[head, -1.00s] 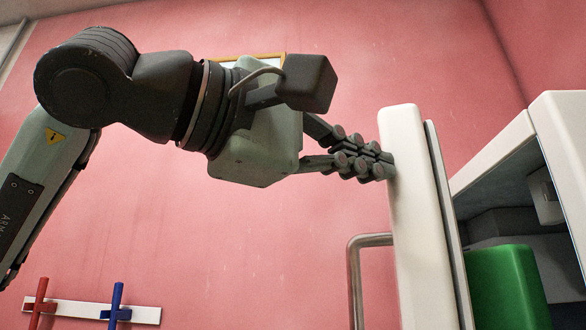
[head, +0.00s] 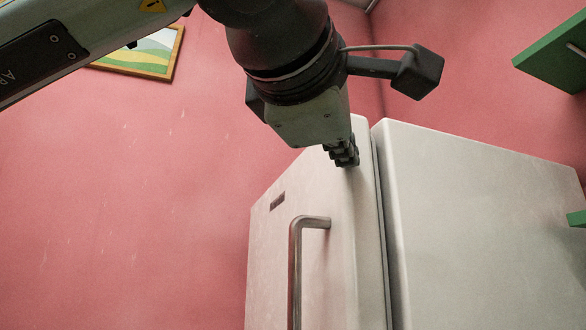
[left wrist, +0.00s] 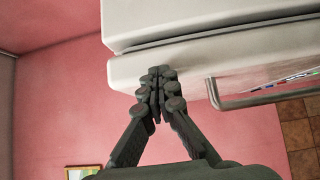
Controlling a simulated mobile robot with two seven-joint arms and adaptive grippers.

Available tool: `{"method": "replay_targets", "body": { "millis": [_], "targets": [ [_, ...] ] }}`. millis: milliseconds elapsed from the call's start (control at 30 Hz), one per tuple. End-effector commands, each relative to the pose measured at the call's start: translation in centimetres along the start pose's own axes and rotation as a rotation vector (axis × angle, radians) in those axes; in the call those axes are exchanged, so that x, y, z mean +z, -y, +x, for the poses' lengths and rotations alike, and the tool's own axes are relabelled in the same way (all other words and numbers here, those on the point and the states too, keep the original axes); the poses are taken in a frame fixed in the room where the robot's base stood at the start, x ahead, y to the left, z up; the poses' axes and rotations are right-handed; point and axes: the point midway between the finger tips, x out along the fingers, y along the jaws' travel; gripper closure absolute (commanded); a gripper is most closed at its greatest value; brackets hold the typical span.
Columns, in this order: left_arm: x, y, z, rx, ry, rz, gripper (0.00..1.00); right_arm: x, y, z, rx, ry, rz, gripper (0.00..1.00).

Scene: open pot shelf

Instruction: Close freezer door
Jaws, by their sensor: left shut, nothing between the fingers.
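The white freezer door (head: 275,240) is swung up against the white freezer body (head: 470,220), with only a thin dark seam between them. A grey bar handle (head: 295,270) is on the door's front. My left gripper (head: 346,158) is shut and empty, its fingertips at the door's upper front face near the top edge. In the left wrist view, the shut fingers (left wrist: 157,88) meet the door (left wrist: 180,75), with the freezer body (left wrist: 180,18) behind it and the handle (left wrist: 260,97) to the right. My right gripper is not in view.
A pink wall (head: 120,200) with a framed picture (head: 145,52) is behind. A green panel (head: 555,48) is at the upper right. A brown tiled floor (left wrist: 298,130) shows in the left wrist view.

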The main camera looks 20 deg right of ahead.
Motion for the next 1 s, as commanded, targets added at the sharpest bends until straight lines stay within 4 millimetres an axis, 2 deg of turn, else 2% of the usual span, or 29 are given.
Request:
{"method": "replay_targets", "body": {
  "millis": [33,467,567,800,1000],
  "targets": [
    [0.7,0.2,0.5,-0.002,0.019,0.002,1.00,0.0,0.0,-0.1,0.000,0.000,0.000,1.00],
    [0.6,0.2,0.2,-0.003,0.017,0.001,1.00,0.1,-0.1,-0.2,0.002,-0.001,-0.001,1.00],
    [0.5,0.1,-1.0,0.000,0.017,0.001,1.00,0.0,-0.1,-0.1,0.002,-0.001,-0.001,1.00],
    [-0.3,-0.2,-5.7,0.010,0.006,-0.003,1.00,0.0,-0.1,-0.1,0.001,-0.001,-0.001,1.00],
    [-0.7,-0.4,-8.3,0.012,0.000,-0.006,1.00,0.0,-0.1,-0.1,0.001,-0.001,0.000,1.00]
  ]
}}
